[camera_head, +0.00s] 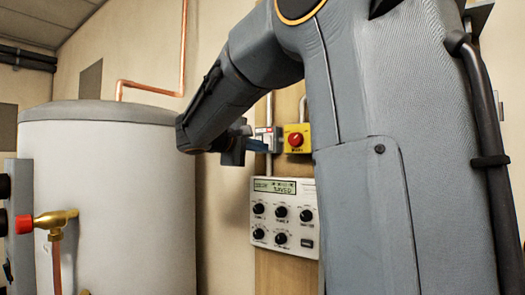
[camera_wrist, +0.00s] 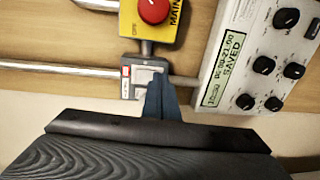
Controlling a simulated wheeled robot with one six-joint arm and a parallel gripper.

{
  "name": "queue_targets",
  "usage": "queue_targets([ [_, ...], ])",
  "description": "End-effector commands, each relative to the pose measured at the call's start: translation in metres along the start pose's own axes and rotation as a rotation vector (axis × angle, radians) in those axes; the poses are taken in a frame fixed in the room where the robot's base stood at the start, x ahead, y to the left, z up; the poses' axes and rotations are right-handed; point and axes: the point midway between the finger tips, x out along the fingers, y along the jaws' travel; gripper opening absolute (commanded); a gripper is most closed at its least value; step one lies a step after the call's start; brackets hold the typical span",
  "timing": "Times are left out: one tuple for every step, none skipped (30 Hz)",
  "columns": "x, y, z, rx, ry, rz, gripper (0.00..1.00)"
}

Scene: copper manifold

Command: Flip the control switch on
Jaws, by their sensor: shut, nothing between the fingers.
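A small grey switch box (camera_wrist: 136,88) with a red-marked element at its left end sits on a conduit in the wrist view. In the head view the box (camera_head: 263,131) is partly hidden by my arm's end. My gripper (camera_wrist: 162,82) has blue fingers, shut with nothing between them. In the wrist view the fingertips overlap the box's lower right part; I cannot tell whether they touch it. My gripper also shows at the box in the head view (camera_head: 262,146). The switch position is not clear.
A yellow box (camera_head: 296,138) with a red rotary knob sits right of the switch box. Below is a white control panel (camera_head: 284,190) with several black knobs and a display reading "SAVED". A large grey tank (camera_head: 110,200) with a brass, red-ended valve (camera_head: 45,221) stands left.

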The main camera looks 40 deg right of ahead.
Motion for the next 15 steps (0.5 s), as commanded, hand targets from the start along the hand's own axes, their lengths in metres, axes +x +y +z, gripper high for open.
queue_targets([
  [-0.008, -0.004, -0.002, 0.002, 0.004, 0.001, 0.0],
  [-0.012, -0.006, -0.003, 0.002, 0.004, 0.001, 0.0],
  [-0.019, -0.008, -0.003, 0.001, 0.003, 0.001, 0.0],
  [-0.024, -0.01, -0.004, 0.0, 0.003, 0.001, 0.0],
  [-0.03, -0.011, -0.004, 0.001, 0.002, 0.001, 0.0],
  [-0.04, -0.013, -0.004, 0.001, 0.004, 0.0, 0.0],
  [-0.046, -0.014, -0.003, 0.001, 0.003, 0.0, 0.0],
  [-0.052, -0.016, -0.003, 0.001, 0.002, 0.0, 0.0],
  [-0.061, -0.017, -0.003, 0.001, 0.001, 0.001, 0.0],
  [-0.067, -0.018, -0.003, 0.001, 0.002, 0.001, 0.0],
  [-0.073, -0.019, -0.003, 0.0, 0.001, 0.001, 0.0],
  [-0.081, -0.021, -0.003, 0.0, 0.002, 0.0, 0.0],
  [-0.086, -0.022, -0.003, 0.0, 0.001, 0.0, 0.0],
  [-0.091, -0.023, -0.003, 0.0, 0.0, 0.0, 0.0],
  [-0.097, -0.024, -0.002, 0.0, 0.0, 0.0, 0.0],
])
